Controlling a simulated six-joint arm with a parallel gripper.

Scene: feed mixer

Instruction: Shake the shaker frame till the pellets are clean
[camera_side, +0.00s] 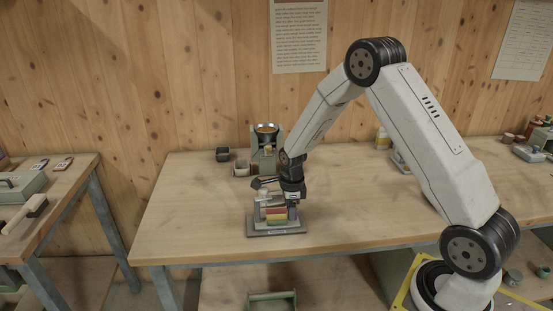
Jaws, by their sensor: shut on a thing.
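The wrist hides part of the frame's top and back. I cannot make out any pellets, nor whether they are clean.
Behind my wrist stands a green-grey feed mixer (266,148) with a round bowl on top. A dark cup (223,154) and a pale cup (242,168) stand left of it. The bench (185,215) is clear at left. A second bench (60,195) stands at far left.

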